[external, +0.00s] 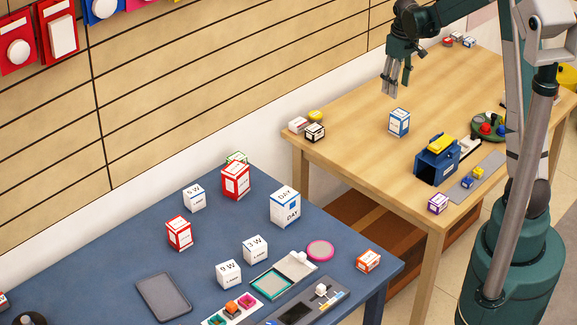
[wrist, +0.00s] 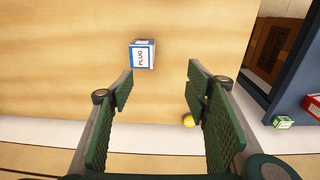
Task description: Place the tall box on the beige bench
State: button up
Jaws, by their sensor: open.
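My gripper (external: 394,90) is open and empty above the beige wooden bench (external: 365,165). In the wrist view its two green fingers (wrist: 161,82) are spread, with bare wood between them. A white box with blue edges (external: 399,122) stands upright on the beige bench, below and apart from my gripper. In the wrist view this box (wrist: 142,54), marked PLUG, lies just beyond the left fingertip. Other upright boxes stand on the blue table: a white and blue DAY box (external: 285,206) and a red and white box (external: 236,181). I cannot tell which box the task means.
On the beige bench are a blue open holder (external: 436,160), a green round tray (external: 488,128), a purple-edged box (external: 438,203) and small items near the left corner. Bare wood surrounds the PLUG box.

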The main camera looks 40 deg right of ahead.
jog(key=s+a+r+t, duration=0.1)
jog(key=s+a+r, duration=0.4)
jog(key=a+r, duration=0.45)
jog(key=s+a+r+t, duration=0.2)
jog(key=s+a, duration=0.8)
jog(key=s, duration=0.1)
jog(key=s+a+r+t, duration=0.3)
jog(key=s+a, duration=0.7)
jog(key=s, duration=0.1)
jog(key=shift+s+r, duration=0.25)
jog(key=shift+r, duration=0.05)
